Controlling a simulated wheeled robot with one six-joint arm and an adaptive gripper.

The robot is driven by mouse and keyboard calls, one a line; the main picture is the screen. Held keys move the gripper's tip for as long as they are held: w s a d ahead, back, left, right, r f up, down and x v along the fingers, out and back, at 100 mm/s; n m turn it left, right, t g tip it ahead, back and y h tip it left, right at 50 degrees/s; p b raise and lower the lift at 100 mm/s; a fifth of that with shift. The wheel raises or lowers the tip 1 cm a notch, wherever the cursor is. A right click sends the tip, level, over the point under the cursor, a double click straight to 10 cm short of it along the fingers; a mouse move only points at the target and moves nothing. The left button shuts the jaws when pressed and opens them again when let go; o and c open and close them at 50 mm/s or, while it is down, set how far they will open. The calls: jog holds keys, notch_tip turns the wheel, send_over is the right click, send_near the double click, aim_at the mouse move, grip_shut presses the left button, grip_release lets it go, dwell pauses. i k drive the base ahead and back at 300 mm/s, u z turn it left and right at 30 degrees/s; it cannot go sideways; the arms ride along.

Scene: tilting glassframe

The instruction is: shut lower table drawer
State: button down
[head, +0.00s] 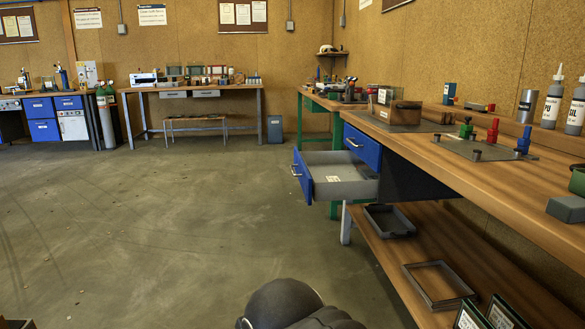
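The lower table drawer (303,178) has a blue front with a metal handle and is pulled well out to the left from under the wooden workbench (470,170). Its open grey tray shows, with a small white label lying inside. The upper drawer (362,147), also blue with a handle, sits shut above it under the bench top. My gripper is not recognisable in view. A dark rounded part of mine shows at the bottom middle, apart from the drawer.
The bench's lower wooden shelf holds a grey tray (389,220), an open frame (438,284) and framed signs (503,313). A green-legged bench (316,103) stands behind the drawer. The concrete floor (180,220) left of the drawer is clear.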

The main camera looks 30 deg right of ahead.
aim_at(312, 168)
jog(key=i, duration=1.2)
jog(key=z, duration=3.2)
jog(key=k, duration=0.6)
jog(key=u, duration=0.8)
jog(key=i, duration=0.4)
jog(key=z, duration=0.15)
